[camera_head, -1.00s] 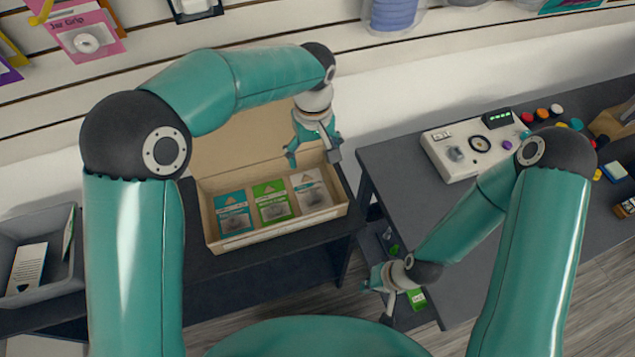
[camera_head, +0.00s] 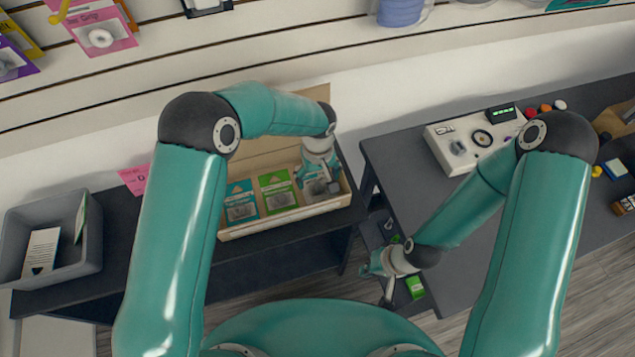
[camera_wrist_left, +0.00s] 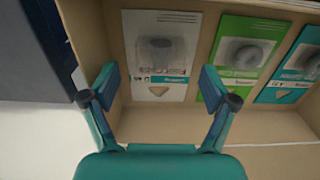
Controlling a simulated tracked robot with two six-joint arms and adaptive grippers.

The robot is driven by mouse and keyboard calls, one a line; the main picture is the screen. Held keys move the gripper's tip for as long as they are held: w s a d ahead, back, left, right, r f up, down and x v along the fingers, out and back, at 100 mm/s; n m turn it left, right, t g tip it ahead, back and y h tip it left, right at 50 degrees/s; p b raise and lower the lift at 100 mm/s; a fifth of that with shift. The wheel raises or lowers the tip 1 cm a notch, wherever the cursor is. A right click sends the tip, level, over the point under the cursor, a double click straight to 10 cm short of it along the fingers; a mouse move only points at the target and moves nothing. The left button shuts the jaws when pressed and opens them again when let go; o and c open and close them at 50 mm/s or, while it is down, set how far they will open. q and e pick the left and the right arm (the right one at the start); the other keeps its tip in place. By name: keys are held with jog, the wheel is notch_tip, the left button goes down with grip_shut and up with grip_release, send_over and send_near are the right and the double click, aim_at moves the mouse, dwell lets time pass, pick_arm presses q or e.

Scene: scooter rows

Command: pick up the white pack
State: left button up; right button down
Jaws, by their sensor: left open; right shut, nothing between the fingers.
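The white pack (camera_wrist_left: 160,60) lies in the right-hand compartment of an open cardboard box (camera_head: 287,221). In the head view, my left gripper (camera_head: 319,182) is over the pack and hides much of it. In the left wrist view, my open left gripper (camera_wrist_left: 160,86) has one finger to each side of the pack's lower end, with nothing held. I cannot tell its exact height above the pack. My right gripper (camera_head: 377,284) is shut and empty, low beside the right table.
A green pack (camera_head: 277,190) and a teal pack (camera_head: 241,201) lie in the box left of the white one. A grey bin (camera_head: 75,262) stands on the left of the dark shelf. A white device (camera_head: 470,143) is on the right table (camera_head: 455,225). Another green pack (camera_head: 415,287) lies low near my right gripper.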

aim_at(318, 182)
pick_arm(q)
jog(key=shift+f, duration=1.4)
jog(key=c, duration=1.3)
pick_arm(e)
jog(key=shift+r, duration=0.5)
pick_arm(q)
jog(key=shift+o, duration=0.2)
jog(key=shift+r, duration=0.1)
